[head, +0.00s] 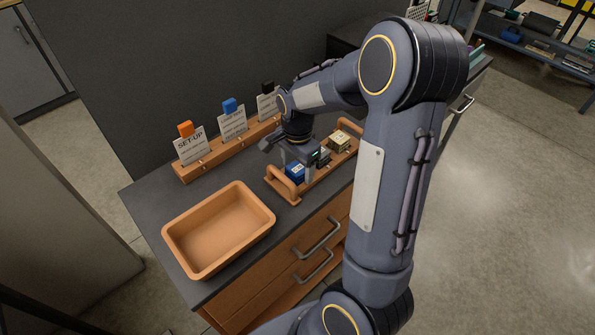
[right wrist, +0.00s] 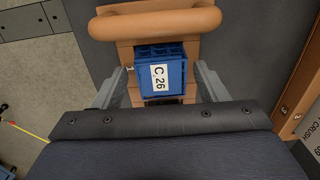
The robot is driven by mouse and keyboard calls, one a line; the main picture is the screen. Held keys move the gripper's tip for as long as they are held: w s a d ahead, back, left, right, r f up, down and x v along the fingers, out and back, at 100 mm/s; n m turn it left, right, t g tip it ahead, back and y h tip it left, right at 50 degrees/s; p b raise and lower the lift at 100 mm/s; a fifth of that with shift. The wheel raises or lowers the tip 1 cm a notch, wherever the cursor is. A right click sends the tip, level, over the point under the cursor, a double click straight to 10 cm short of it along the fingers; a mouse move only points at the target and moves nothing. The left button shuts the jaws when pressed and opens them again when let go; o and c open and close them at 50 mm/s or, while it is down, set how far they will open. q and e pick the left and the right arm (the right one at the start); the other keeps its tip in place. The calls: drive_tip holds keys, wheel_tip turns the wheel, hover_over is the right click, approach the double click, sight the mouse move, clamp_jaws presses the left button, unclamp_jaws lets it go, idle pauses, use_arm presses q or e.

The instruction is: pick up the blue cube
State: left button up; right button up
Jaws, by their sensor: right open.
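The blue cube (right wrist: 173,84) is a lattice block with a white label reading "C 26". In the right wrist view it sits between the two grey fingers of my right gripper (right wrist: 163,85), with gaps at both sides. In the head view the blue cube (head: 294,173) sits at the near end of a wooden tray with handles (head: 285,191), partly hidden by my right gripper (head: 297,166). That gripper is open, pointing down over the cube. My left gripper is not in view.
Farther along the tray are a dark block (head: 323,157) and a yellowish block (head: 339,141). Behind is a wooden rack (head: 190,173) with cards topped by orange, blue and black pieces. An empty orange bin (head: 218,232) stands at the counter's front left.

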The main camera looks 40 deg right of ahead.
drive_tip(key=c, duration=1)
drive_tip(key=shift+r, duration=0.1)
drive_tip(key=shift+c, duration=0.2)
